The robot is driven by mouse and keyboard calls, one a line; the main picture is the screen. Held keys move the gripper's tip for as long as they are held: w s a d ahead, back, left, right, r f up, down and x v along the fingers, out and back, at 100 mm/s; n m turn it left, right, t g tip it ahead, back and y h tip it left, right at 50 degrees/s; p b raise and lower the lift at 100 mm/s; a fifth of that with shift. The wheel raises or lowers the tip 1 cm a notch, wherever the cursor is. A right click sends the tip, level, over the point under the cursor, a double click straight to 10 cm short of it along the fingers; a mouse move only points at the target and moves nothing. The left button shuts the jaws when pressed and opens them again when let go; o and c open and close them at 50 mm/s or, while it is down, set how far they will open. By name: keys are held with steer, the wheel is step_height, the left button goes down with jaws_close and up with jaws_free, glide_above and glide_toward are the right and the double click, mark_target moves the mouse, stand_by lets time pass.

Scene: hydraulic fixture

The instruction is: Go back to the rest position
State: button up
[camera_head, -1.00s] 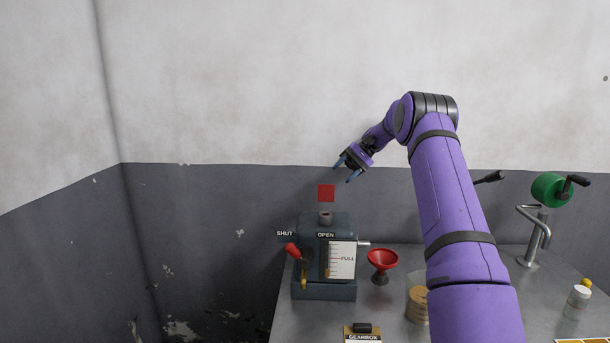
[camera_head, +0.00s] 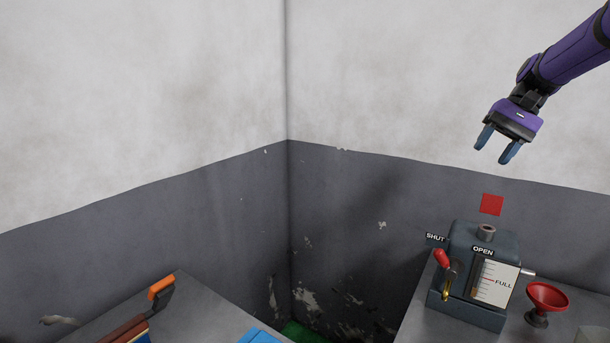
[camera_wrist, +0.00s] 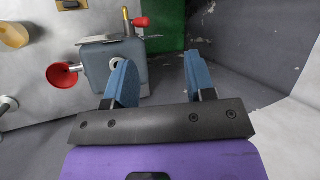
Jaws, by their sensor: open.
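My gripper (camera_head: 497,145) is at the upper right of the head view, high in front of the wall. Its two blue fingers point down and are apart, with nothing between them. It also shows in the wrist view (camera_wrist: 158,82), open and empty. Below it stands the grey hydraulic fixture (camera_head: 467,303) with SHUT and OPEN labels, a red-handled lever (camera_head: 414,258), an open filler neck (camera_head: 487,231) and a gauge marked FULL (camera_head: 497,283). In the wrist view the fixture (camera_wrist: 130,78) lies beyond the fingers, apart from them.
A red funnel (camera_head: 546,296) stands on the bench right of the fixture. A red square (camera_head: 491,204) is on the wall behind. At the lower left, another grey surface (camera_head: 190,310) bears an orange-handled tool (camera_head: 161,287) and a blue object (camera_head: 260,336). A gap separates the two surfaces.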

steer(key=s+a+r+n+t+h, duration=0.15)
steer(key=s+a, duration=0.25)
steer(key=s, duration=0.4)
steer(key=s+a+r+n+t+h, duration=0.1)
steer(key=s+a+t+h, duration=0.2)
steer(key=s, duration=0.6)
steer(key=s+a+f+n+t+h, duration=0.1)
steer(key=s+f, duration=0.1)
steer(key=s, duration=0.5)
steer(key=s+a+f+n+t, duration=0.1)
steer(key=s+a+f, duration=0.1)
steer(key=s, duration=0.5)
steer(key=shift+f+h, duration=0.35)
steer(key=shift+f, duration=0.4)
